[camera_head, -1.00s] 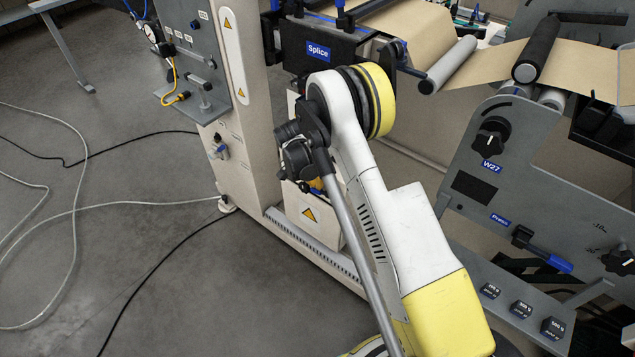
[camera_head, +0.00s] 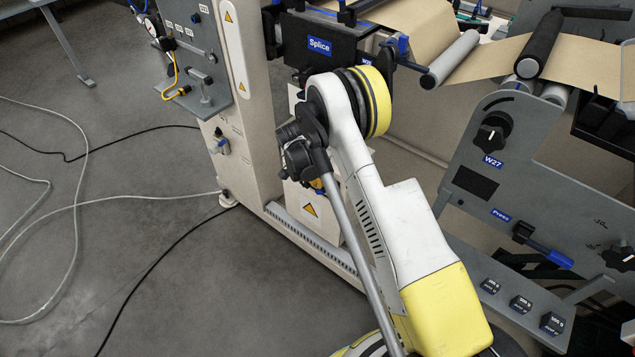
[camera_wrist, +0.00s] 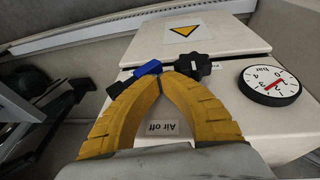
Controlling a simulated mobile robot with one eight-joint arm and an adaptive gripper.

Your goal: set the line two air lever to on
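In the wrist view a blue lever handle (camera_wrist: 148,69) with black parts at its ends lies just beyond the fingertips, at the edge of a pale box. A label reading "Air off" (camera_wrist: 163,128), upside down, is on the box between my fingers. My gripper (camera_wrist: 165,77) has yellow ribbed fingers whose tips meet close to the blue handle. Nothing is clearly between the tips; whether they touch the handle I cannot tell. In the head view my arm hides most of the gripper and the lever. No line number is readable by the lever.
A pressure gauge (camera_wrist: 270,85) and a black knob (camera_wrist: 194,66) sit close to the fingers in the wrist view. In the head view the pale box (camera_head: 301,206) with a warning triangle stands behind my arm, below the Splice unit (camera_head: 320,46). Cables (camera_head: 75,200) lie on the floor left.

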